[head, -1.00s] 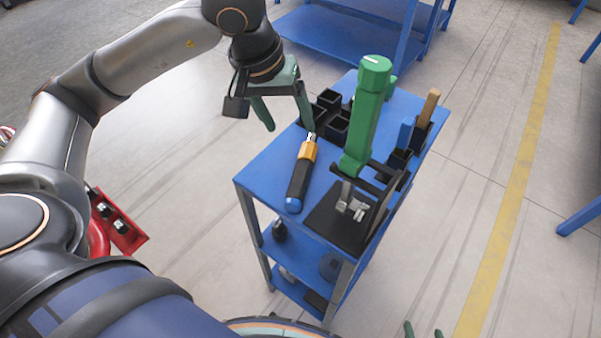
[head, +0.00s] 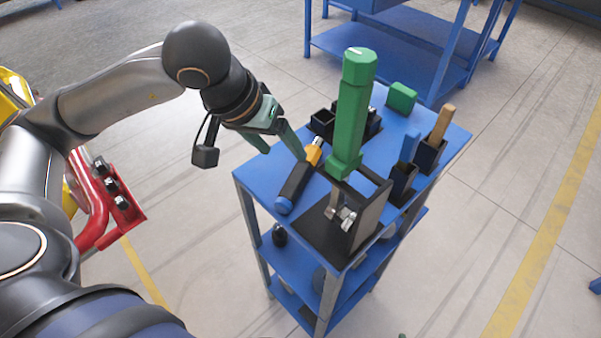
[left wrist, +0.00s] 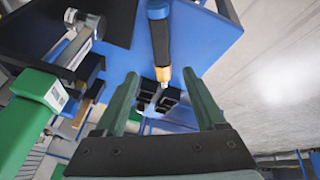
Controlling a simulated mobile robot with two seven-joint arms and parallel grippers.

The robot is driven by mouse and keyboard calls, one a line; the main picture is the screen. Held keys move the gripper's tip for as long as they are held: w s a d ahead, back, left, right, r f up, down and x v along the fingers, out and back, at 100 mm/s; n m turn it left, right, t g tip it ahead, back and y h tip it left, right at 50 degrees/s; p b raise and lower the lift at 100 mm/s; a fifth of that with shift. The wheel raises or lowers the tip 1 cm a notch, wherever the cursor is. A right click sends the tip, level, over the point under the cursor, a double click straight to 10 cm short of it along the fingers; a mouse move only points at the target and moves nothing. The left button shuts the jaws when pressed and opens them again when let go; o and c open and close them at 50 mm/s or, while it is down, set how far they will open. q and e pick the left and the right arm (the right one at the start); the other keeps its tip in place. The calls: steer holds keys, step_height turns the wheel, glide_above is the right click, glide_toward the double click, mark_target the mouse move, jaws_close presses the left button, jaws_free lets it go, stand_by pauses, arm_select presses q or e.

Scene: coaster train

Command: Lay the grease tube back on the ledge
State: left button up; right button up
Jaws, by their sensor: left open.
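A black tube with a blue end cap and an orange collar, which looks like the grease tube (head: 297,186), lies on the blue top of the cart (head: 262,178). It also shows in the left wrist view (left wrist: 160,42), its orange end towards me. My left gripper (head: 286,151) is open and empty at the tube's orange end, with green fingers. In the left wrist view, the orange end lines up between the fingertips (left wrist: 160,78), but I cannot tell whether they touch it. I cannot make out a separate ledge. My right gripper is not clearly visible.
A tall green tool (head: 350,110) stands upright by a dark bracket (head: 368,218) on a black mat. Black bins (head: 322,123), a green block (head: 401,96) and holders with blue and wooden handles (head: 433,150) stand on the cart. Blue shelving (head: 400,48) is behind.

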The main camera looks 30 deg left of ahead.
mark_target(300, 169)
arm_select(q)
steer(key=x, duration=0.9)
steer(key=shift+w+a+f, duration=0.15)
steer(key=shift+w+f, duration=0.05)
steer(key=shift+w, duration=0.15)
jaws_close()
steer(key=shift+r, duration=0.1)
stand_by(0.3)
